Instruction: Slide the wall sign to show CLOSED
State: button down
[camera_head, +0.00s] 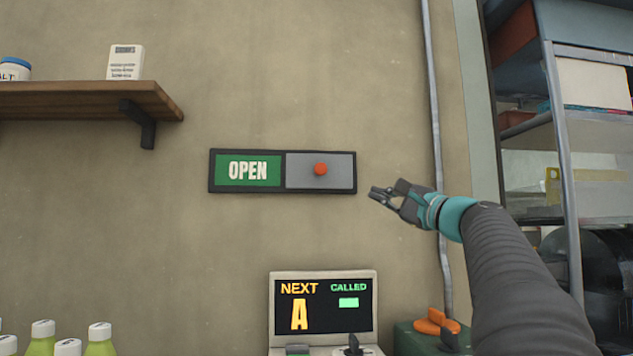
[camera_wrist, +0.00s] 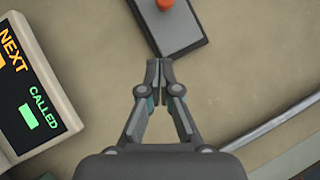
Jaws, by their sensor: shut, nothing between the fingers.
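The wall sign (camera_head: 283,187) is a dark-framed horizontal panel on the wall. Its left half shows a green OPEN panel (camera_head: 248,171). Its right half is covered by a grey slider plate (camera_head: 340,171) with an orange-red knob (camera_head: 320,169) on it. My gripper (camera_head: 374,195) is just right of the sign's right end, a little lower than the knob, shut and empty. In the wrist view the gripper (camera_wrist: 160,66) points at the end of the sign, with the grey plate (camera_wrist: 178,28) and the knob (camera_wrist: 165,4) at the top edge. No CLOSED lettering shows.
A display reading NEXT and CALLED (camera_head: 323,306) stands below the sign. A wooden shelf (camera_head: 70,101) is at upper left, and bottles (camera_head: 100,340) are at lower left. A vertical pipe (camera_head: 434,100) and a metal rack (camera_head: 560,130) are at right. The wall around the sign is clear.

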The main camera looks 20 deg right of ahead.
jog(key=shift+s+d+r, duration=0.15)
jog(key=shift+d+r, duration=0.1)
jog(key=shift+d, duration=0.15)
jog(key=p, duration=0.3)
send_near(336, 175)
jog(key=w+a, duration=0.1)
jog(key=w, duration=0.2)
jog(key=a+r, duration=0.1)
jog(key=w+a+r+p, duration=0.1)
jog(key=shift+w+a, duration=0.1)
jog(key=shift+a, duration=0.25)
jog(key=shift+w+a+r, duration=0.1)
jog(key=shift+w+a, duration=0.15)
jog(key=shift+a, duration=0.2)
jog(key=shift+a, duration=0.1)
